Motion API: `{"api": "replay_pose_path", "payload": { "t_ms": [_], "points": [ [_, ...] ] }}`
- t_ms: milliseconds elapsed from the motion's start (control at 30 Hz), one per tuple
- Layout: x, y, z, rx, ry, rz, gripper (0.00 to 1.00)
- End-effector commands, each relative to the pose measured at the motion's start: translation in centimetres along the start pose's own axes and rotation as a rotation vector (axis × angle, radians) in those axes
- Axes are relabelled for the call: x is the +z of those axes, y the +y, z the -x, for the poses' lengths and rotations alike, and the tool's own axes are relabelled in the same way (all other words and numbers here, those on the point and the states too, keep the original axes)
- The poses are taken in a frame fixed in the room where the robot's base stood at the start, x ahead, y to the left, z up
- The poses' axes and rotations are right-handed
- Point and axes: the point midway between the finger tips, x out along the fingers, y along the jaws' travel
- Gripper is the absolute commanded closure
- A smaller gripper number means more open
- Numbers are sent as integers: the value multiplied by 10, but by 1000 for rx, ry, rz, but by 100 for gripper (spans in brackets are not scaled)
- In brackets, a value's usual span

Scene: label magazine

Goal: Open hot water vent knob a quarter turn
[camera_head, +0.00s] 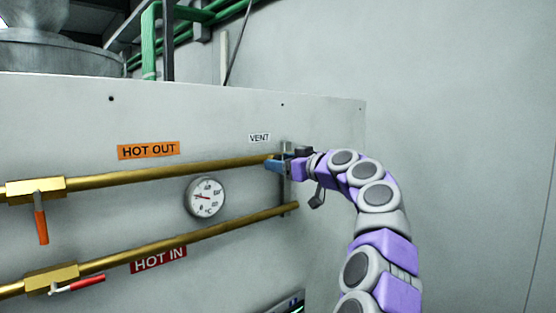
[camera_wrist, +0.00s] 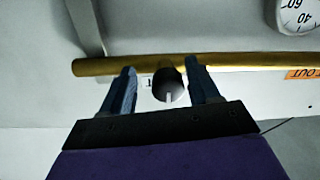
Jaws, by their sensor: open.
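The vent knob (camera_wrist: 168,86) is small, round and dark with a pale line on its face. In the wrist view it sits at the brass hot out pipe (camera_wrist: 225,61), between my two fingers. My gripper (camera_wrist: 163,80) is open, with one blue finger on each side of the knob and a visible gap to each. In the head view my gripper (camera_head: 276,163) is at the right end of the hot out pipe (camera_head: 150,173), below the VENT label (camera_head: 259,138). There the knob is hidden by my gripper.
An orange-handled valve (camera_head: 40,220) and a red-handled valve (camera_head: 75,284) are on the left. A round gauge (camera_head: 206,198) sits between the hot out pipe and the lower hot in pipe (camera_head: 210,235). A bracket (camera_head: 287,190) stands at the pipes' right ends. The wall on the right is bare.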

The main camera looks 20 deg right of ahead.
Motion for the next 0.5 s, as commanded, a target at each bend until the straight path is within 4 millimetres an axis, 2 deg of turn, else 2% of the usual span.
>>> {"api": "replay_pose_path", "payload": {
  "t_ms": [167, 500],
  "points": [
    [-4, -6, 0, -2, 2, 3, 41],
    [-3, -7, -3, -4, 0, 3, 73]
  ]
}}
